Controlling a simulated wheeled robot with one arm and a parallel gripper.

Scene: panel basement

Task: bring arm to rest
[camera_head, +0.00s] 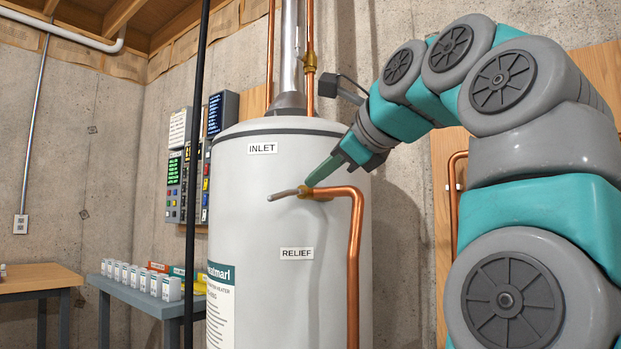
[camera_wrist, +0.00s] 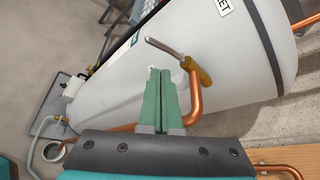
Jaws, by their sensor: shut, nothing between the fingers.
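My arm reaches in from the right in the head view. My gripper (camera_head: 311,184) points down and left at the front of the white water heater (camera_head: 262,200). Its green fingers are together and empty. The fingertips look close to the brass relief valve (camera_head: 318,193), which has a grey lever (camera_head: 284,194) sticking out to the left; I cannot tell whether they touch. In the wrist view the shut gripper (camera_wrist: 160,72) shows beside the brass valve (camera_wrist: 197,72) and its lever (camera_wrist: 163,48), with a gap in the picture.
A copper pipe (camera_head: 355,260) runs from the valve down the heater's front. A black pole (camera_head: 195,150) stands left of the heater. A grey bench (camera_head: 140,298) with several small white boxes and a wooden table (camera_head: 38,278) stand at the left.

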